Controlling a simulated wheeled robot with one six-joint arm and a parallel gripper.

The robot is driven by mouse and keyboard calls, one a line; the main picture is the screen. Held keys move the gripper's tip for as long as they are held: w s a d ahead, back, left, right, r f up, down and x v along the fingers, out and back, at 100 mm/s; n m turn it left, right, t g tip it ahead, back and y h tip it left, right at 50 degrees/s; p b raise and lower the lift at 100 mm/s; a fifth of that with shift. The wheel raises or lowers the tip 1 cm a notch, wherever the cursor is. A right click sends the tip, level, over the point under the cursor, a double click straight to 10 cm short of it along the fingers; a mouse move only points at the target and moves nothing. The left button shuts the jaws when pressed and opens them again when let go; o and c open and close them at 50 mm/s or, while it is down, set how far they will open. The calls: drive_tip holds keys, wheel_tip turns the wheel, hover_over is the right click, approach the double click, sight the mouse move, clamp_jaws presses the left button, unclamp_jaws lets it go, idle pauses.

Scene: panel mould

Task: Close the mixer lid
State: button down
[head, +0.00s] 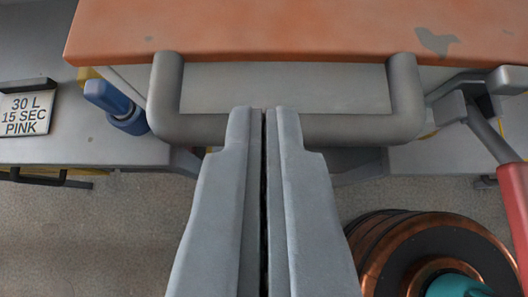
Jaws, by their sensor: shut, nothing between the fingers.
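An orange lid-like panel (290,32) with worn grey patches spans the top of the view; I cannot tell for certain that it is the mixer lid. A grey bar handle (350,129) is bent in a U below its front edge. My gripper (264,110) is shut with nothing between its fingers. Its fingertips overlap the middle of the handle bar in the picture. I cannot tell whether they touch it. The inside of the mixer is not visible.
A sign (26,112) reading "30 L 15 SEC PINK" stands at left beside a blue cylindrical part (115,105). A red lever (516,205) is at right. A copper-and-black round drum (430,255) sits low at right. Speckled floor (90,240) shows at lower left.

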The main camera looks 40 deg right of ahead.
drive_tip(key=v, duration=1.1)
drive_tip(key=s+d+f+n+t+y, duration=0.2)
drive_tip(key=s+d+n+t+y, duration=0.1)
drive_tip(key=s+d, duration=0.7)
drive_tip(key=s+d+f+n+t+y, duration=0.3)
drive_tip(key=s+d+n+t, duration=0.3)
drive_tip(key=s+d, duration=0.4)
drive_tip(key=shift+s+d+t+y, duration=0.4)
drive_tip(key=shift+s+t+y, duration=0.2)
drive_tip(key=shift+s+y, duration=0.15)
